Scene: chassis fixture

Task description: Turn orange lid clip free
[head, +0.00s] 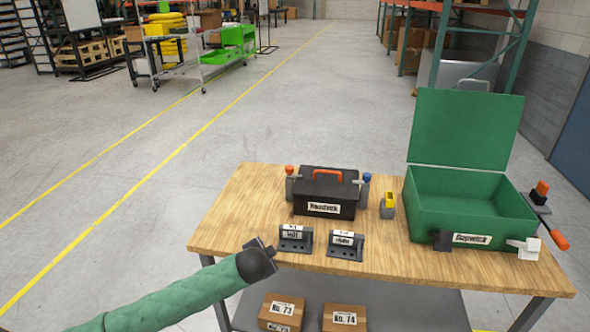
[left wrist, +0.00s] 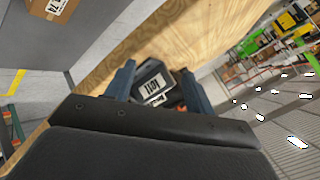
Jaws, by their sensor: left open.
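A black lidded box (head: 345,211) with an orange handle (head: 335,174) stands on the wooden table. An orange-topped clip (head: 289,171) is at its left end and a blue-topped clip (head: 366,178) at its right end. Two small dark labelled holders, left (head: 295,240) and right (head: 346,246), sit in front of it. My left gripper (head: 262,244) is just left of the left holder. In the left wrist view its fingers (left wrist: 157,72) are spread, with a dark labelled block (left wrist: 152,88) seen between them; contact cannot be told. My right gripper is out of view.
A green box (head: 470,210) with its lid (head: 465,128) raised stands at the table's right, with an orange-ended lever (head: 559,239) beside it. A small yellow-topped piece (head: 388,203) sits between the boxes. Two cartons, left (head: 281,313) and right (head: 344,318), lie on the lower shelf.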

